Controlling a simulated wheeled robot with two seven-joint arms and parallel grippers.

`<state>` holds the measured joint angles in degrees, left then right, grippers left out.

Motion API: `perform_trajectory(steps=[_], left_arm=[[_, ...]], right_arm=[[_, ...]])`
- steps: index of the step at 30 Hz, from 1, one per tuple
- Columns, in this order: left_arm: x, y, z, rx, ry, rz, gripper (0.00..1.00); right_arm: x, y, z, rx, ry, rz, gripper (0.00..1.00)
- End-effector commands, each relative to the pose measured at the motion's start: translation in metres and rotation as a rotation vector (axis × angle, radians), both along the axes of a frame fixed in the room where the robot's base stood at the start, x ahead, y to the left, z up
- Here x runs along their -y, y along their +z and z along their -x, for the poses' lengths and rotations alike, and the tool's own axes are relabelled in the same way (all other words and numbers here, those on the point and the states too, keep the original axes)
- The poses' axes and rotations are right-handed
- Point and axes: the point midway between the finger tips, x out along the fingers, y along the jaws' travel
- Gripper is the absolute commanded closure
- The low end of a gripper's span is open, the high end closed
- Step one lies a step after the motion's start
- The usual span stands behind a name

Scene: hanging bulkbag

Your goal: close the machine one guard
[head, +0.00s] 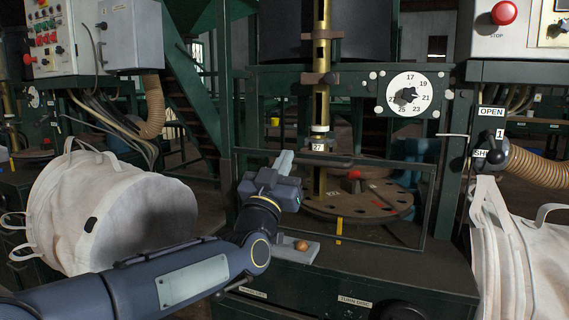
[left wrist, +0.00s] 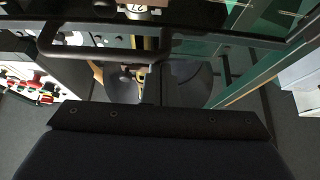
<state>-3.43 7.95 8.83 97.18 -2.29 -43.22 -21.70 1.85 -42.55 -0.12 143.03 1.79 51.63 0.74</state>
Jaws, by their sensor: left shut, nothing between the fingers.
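The guard of machine one is a dark framed see-through panel (head: 431,205) in front of the round disc (head: 365,204). Its dark handle bar (head: 335,160) runs along the top edge; a dark bar handle (left wrist: 100,54) also shows in the left wrist view. I cannot tell whether the guard is fully closed. My left gripper (head: 285,160) is shut and empty, fingers upward, at the left end of the handle in the picture. Whether it touches the handle is unclear. In the left wrist view, its fingers (left wrist: 152,85) are dark and partly lost against the background. My right gripper is not in view.
A small grey tray (head: 310,252) with a brown lump (head: 301,245) sits below the gripper. A brass column (head: 321,100) stands behind the guard. A lever (head: 494,155) and OPEN label (head: 491,112) are at right.

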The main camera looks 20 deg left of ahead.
Motion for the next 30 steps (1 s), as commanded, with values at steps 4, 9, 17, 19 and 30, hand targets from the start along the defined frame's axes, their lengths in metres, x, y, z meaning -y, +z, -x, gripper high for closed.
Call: perform_trajectory(steps=[4,9,17,19,30], left_arm=[[0.000,-0.005,-0.002,-0.013,-0.002,-0.001,1.00],[0.000,-0.005,-0.002,-0.014,-0.002,-0.001,1.00],[-0.005,0.030,-0.001,-0.006,-0.001,-0.001,1.00],[-0.008,0.045,0.001,-0.002,-0.001,0.000,1.00],[-0.010,0.000,0.068,-0.001,-0.001,-0.002,1.00]], right_arm=[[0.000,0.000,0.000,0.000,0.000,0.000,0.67],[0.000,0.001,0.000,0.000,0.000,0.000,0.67],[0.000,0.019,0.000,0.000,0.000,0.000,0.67],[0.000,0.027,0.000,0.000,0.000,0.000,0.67],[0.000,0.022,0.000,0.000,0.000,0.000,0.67]])
